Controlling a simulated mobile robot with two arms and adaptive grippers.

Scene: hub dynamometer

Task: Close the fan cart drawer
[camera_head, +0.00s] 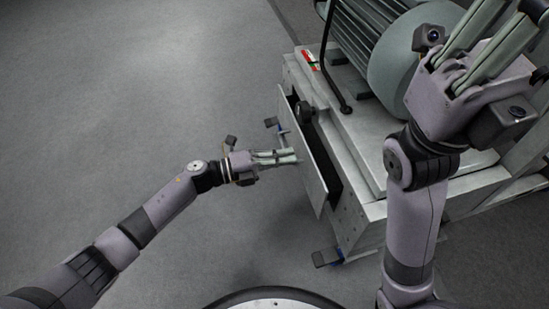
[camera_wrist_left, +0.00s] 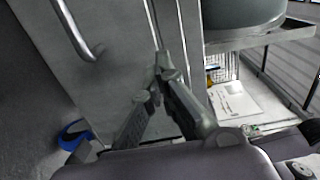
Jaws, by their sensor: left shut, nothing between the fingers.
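The fan cart (camera_head: 362,132) stands at the right in the head view, with a large grey motor-like fan unit on top. Its drawer (camera_head: 306,152) is part-way open; a dark gap shows between the front panel and the cart body. My left gripper (camera_head: 298,157) is shut and empty, its fingertips at the outer face of the drawer front. I cannot tell whether they touch it. In the left wrist view the closed fingertips (camera_wrist_left: 165,68) point at a grey panel. My right gripper (camera_head: 485,25) is raised over the cart, its fingertips partly cut off by the frame.
A black knob (camera_head: 305,111) sits by the drawer's upper edge. Casters with blue parts (camera_head: 328,256) stick out at the cart's base. The grey floor to the left is clear.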

